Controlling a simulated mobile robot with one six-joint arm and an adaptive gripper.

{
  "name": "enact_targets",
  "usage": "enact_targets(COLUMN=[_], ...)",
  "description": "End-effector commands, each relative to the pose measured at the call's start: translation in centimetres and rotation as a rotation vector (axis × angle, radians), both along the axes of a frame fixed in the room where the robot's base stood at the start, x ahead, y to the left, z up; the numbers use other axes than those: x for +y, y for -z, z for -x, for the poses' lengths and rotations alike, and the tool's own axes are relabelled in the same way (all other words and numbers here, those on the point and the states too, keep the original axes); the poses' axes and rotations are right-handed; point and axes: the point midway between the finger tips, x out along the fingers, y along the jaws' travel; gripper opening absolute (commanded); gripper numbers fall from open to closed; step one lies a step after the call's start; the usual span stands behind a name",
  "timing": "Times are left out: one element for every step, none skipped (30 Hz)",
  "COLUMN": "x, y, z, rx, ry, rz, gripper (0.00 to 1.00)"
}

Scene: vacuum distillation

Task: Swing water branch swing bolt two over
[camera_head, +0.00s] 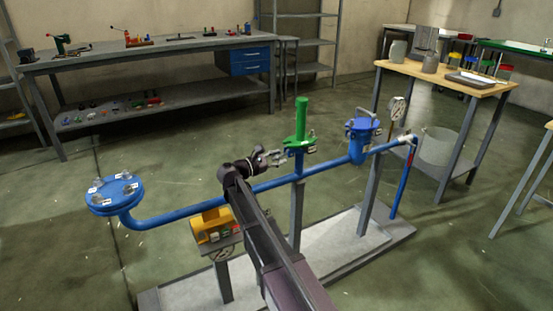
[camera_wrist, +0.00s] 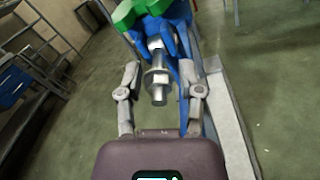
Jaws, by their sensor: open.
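In the wrist view a silver swing bolt (camera_wrist: 157,88) with a nut hangs out from the blue flange (camera_wrist: 178,42) under a green part (camera_wrist: 135,12). My gripper (camera_wrist: 161,72) is open, with one finger on each side of the bolt; I cannot tell whether either finger touches it. In the head view my gripper (camera_head: 277,157) is just left of the green upright branch (camera_head: 301,122) on the blue pipe. The bolt is too small to make out there. I cannot tell from its looks which numbered bolt it is.
The blue pipe (camera_head: 185,216) runs across posts on a pale base (camera_head: 330,247). A bolted blue flange (camera_head: 114,192) is at its left end and a blue capped branch (camera_head: 361,133) at right. A yellow box (camera_head: 211,225) sits below the pipe. Benches stand behind.

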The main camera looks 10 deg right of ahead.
Motion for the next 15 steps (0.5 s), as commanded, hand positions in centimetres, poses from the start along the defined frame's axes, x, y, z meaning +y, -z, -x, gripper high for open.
enact_targets(x=[0.01, 0.01, 0.01, 0.01, 0.01, 0.00, 0.00, 0.00, 0.94, 0.51, 0.32, 0.16, 0.07, 0.01, -0.05], y=[0.00, 0.00, 0.00, 0.00, 0.00, 0.01, 0.00, 0.00, 0.01, 0.01, 0.01, -0.01, -0.03, -0.05, -0.09], z=[0.00, 0.01, 0.01, 0.01, 0.01, 0.02, 0.02, 0.03, -0.07, 0.03, 0.05, 0.06, 0.06, 0.06, 0.05], rx=[0.000, 0.000, 0.000, 0.000, 0.000, 0.000, 0.000, 0.000, 0.000, 0.000, 0.000, 0.001, 0.001, 0.001, 0.002], ry=[0.000, 0.000, 0.000, 0.000, 0.000, 0.001, 0.001, 0.001, -0.004, 0.000, 0.001, 0.001, 0.002, 0.002, 0.003], rz=[0.000, 0.000, 0.000, 0.000, 0.000, 0.000, 0.000, 0.000, -0.001, -0.001, -0.001, -0.002, -0.003, -0.004, -0.006], gripper=[0.47, 0.39, 0.27, 0.18, 0.09, 0.00, 0.00, 0.00, 0.00, 0.00, 0.00, 0.00, 0.00, 0.00, 0.00])
